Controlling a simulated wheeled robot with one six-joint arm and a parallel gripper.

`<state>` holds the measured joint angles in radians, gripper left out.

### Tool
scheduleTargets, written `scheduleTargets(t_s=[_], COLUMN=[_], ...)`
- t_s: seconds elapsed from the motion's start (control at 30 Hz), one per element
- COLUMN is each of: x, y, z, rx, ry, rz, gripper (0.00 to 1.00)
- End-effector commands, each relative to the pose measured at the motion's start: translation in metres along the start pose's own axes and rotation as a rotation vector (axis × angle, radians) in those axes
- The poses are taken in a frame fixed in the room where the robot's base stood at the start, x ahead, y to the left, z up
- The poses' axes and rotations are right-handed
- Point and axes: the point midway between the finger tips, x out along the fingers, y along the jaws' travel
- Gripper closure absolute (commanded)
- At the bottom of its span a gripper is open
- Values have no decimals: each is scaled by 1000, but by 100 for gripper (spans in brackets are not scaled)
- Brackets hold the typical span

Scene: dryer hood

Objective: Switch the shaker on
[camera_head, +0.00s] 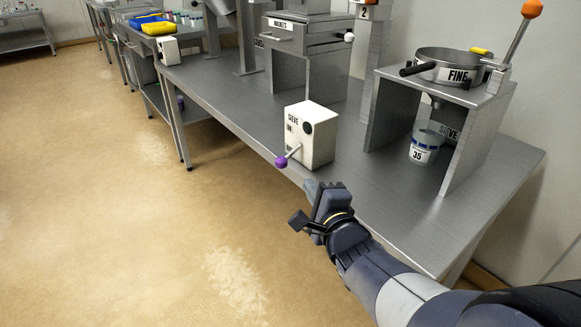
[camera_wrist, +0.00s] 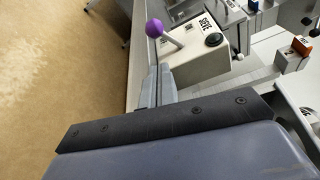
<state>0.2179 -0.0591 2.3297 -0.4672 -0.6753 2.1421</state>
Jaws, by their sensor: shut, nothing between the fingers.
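A cream control box (camera_head: 312,134) labelled SIEVE stands near the front edge of the metal bench. Its lever ends in a purple knob (camera_head: 281,162), which sticks out from the front and slants down to the left. In the wrist view, the box (camera_wrist: 194,60) and purple knob (camera_wrist: 155,28) lie just beyond my fingers. My gripper (camera_head: 312,186) is shut and empty, beside the bench edge, below and right of the knob, apparently apart from it. It also shows in the wrist view (camera_wrist: 158,70). A round sieve (camera_head: 450,66) labelled FINE sits on a stand at right.
A beaker (camera_head: 425,147) marked 35 stands under the sieve stand (camera_head: 478,130). An orange-tipped lever (camera_head: 518,35) rises beside the sieve. Another cream box (camera_head: 168,50) and yellow and blue trays stand farther left. The floor in front is clear.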

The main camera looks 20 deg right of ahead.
Motion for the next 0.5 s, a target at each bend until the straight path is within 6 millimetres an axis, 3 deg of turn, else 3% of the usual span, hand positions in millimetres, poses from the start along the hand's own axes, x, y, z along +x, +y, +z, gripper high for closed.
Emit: scheduleTargets(t_s=[0.3, 0.5], x=[56, 80], y=[4, 2], z=[0, 0], rx=[0, -1], ry=[-2, -1], rz=[-2, -1], gripper=[100, 100])
